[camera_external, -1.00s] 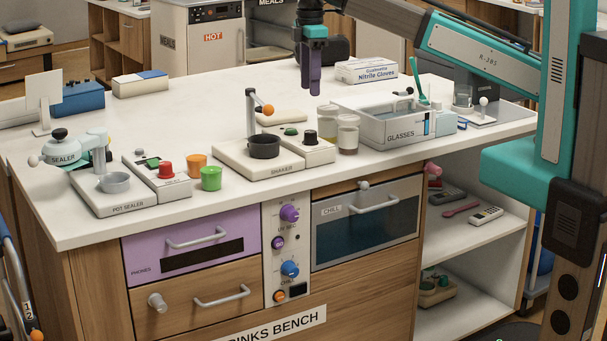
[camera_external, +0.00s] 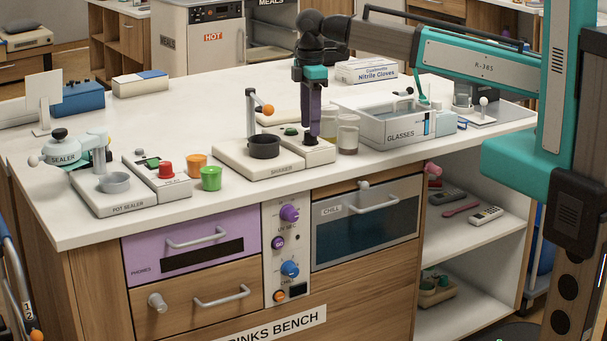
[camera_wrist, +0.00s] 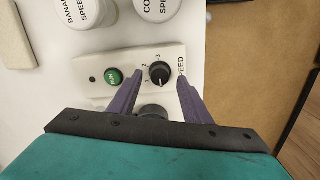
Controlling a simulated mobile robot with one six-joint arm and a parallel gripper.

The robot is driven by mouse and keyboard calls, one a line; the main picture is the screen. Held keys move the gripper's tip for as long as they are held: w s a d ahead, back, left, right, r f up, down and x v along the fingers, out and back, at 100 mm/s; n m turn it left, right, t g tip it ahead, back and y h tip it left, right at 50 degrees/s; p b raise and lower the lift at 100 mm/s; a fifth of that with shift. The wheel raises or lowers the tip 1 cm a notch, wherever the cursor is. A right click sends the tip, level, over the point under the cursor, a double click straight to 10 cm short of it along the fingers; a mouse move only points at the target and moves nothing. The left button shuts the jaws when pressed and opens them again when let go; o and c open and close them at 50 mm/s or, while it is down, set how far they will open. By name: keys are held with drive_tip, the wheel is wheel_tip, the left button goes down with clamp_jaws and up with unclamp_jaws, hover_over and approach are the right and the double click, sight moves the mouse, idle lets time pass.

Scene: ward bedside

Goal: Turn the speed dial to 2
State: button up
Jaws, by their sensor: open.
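The speed dial (camera_wrist: 159,74) is a black round knob on a pale panel (camera_wrist: 96,60), beside the word SPEED and small numbers. A light pointer line shows on it, but I cannot read its exact setting. In the wrist view, my gripper (camera_wrist: 159,79) is open, with one purple finger on each side of the dial; I cannot tell whether they touch it. In the external view, my gripper (camera_external: 314,133) points straight down over the dial end of the shaker unit (camera_external: 275,170) and mostly hides the dial.
A green button (camera_wrist: 113,76) sits left of the dial in the wrist view. Two white-lidded jars (camera_wrist: 84,12) (camera_wrist: 158,8) stand close by. A glasses tray (camera_external: 385,133) is right.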

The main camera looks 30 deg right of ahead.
drive_tip(key=shift+f, duration=1.1)
drive_tip(key=c, duration=1)
